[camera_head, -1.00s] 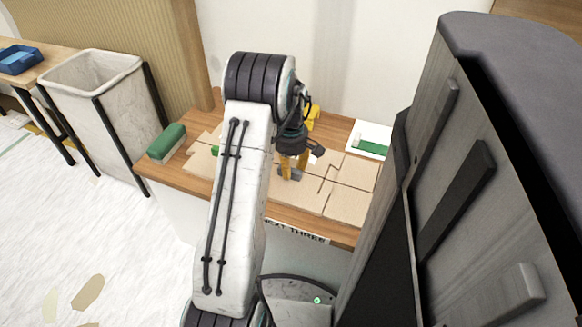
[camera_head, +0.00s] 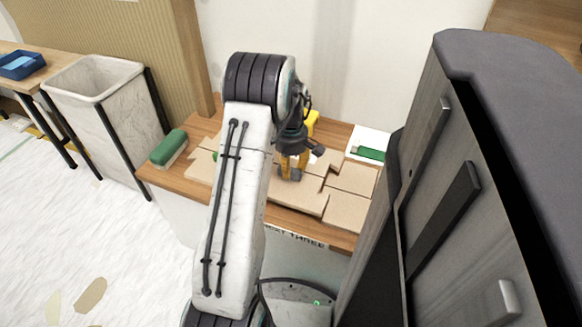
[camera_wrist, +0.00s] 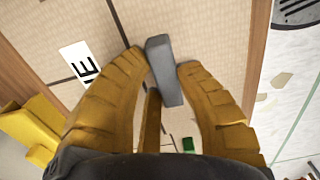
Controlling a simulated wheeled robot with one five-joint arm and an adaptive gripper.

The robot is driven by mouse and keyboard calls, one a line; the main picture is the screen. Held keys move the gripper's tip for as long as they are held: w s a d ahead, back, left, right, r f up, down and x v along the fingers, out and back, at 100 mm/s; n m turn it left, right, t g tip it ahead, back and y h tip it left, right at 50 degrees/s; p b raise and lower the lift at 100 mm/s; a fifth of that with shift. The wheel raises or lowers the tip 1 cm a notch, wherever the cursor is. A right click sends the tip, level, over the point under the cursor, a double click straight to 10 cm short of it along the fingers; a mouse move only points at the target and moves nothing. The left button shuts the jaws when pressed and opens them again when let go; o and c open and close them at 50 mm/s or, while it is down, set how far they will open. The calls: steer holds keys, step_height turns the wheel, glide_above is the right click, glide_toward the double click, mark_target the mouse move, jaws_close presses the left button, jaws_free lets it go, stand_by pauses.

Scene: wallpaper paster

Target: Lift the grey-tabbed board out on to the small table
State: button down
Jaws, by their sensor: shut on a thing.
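My gripper (camera_head: 292,174) is over the middle of the wooden worktop and also shows in the wrist view (camera_wrist: 163,62). Its yellow fingers are shut on the grey tab (camera_wrist: 160,58) of a beige board (camera_wrist: 195,28). In the head view this board (camera_head: 298,197) looks slightly raised, its front and right edges showing a step against the boards beside it. My arm hides part of its left side. A table (camera_head: 30,75) stands at the far left; I cannot tell whether it is the small table.
Other beige boards (camera_head: 347,208) lie close around the held one. A green-topped brush (camera_head: 168,147) lies at the worktop's left end, a white tray (camera_head: 378,138) at the back right. A bin (camera_head: 110,110) stands left. A tall grey cabinet (camera_head: 440,200) stands close at right.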

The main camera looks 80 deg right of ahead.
mark_target(291, 168)
steer(key=shift+r, duration=0.15)
steer(key=shift+r+p, duration=1.7)
steer(key=shift+r, duration=0.25)
